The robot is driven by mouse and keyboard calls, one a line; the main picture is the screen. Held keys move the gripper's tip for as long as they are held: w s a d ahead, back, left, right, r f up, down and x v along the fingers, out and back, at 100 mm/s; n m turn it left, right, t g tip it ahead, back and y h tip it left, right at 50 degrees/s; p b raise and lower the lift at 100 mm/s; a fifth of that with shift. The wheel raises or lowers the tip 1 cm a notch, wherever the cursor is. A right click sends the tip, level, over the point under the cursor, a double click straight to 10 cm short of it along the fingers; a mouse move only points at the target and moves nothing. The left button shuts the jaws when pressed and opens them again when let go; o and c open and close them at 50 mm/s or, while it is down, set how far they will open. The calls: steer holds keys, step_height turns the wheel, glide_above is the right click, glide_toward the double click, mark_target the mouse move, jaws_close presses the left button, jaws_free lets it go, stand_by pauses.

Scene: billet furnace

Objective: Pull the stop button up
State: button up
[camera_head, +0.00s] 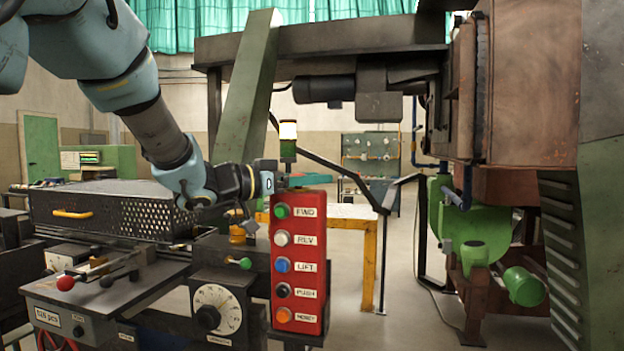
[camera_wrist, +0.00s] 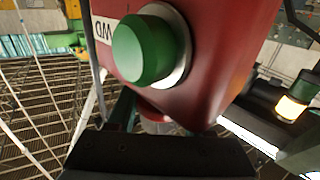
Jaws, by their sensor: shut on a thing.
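The red control panel (camera_head: 298,262) stands upright in the head view, with a column of labelled buttons on its front face. My gripper (camera_head: 281,183) is at the panel's top end, coming in from the left. In the wrist view the dark gripper body (camera_wrist: 160,155) lies close to the panel's end, and its fingertips are hard to make out. A small pale and reddish round part, which looks like the stop button (camera_wrist: 157,122), shows between the panel's end and my gripper. My gripper is shut on it. It is mostly hidden, and its height cannot be told.
The green FWD button (camera_head: 281,211) is just below my gripper; it also fills the upper wrist view (camera_wrist: 143,50). A signal lamp (camera_head: 288,140) stands behind the panel. A dial box (camera_head: 218,305) and a perforated case (camera_head: 110,208) lie left. Open floor shows behind on the right.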

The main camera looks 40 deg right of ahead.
jaws_close()
steer(key=shift+r+p, duration=0.6)
steer(key=shift+r, duration=0.2)
steer(key=o, duration=1.2)
jaws_free()
steer(key=shift+f, duration=0.1)
steer(key=b+v, duration=0.3)
steer(key=v, duration=0.7)
steer(key=shift+w+a+b, duration=0.1)
steer(key=shift+a+b, duration=0.25)
steer(key=shift+a, duration=0.05)
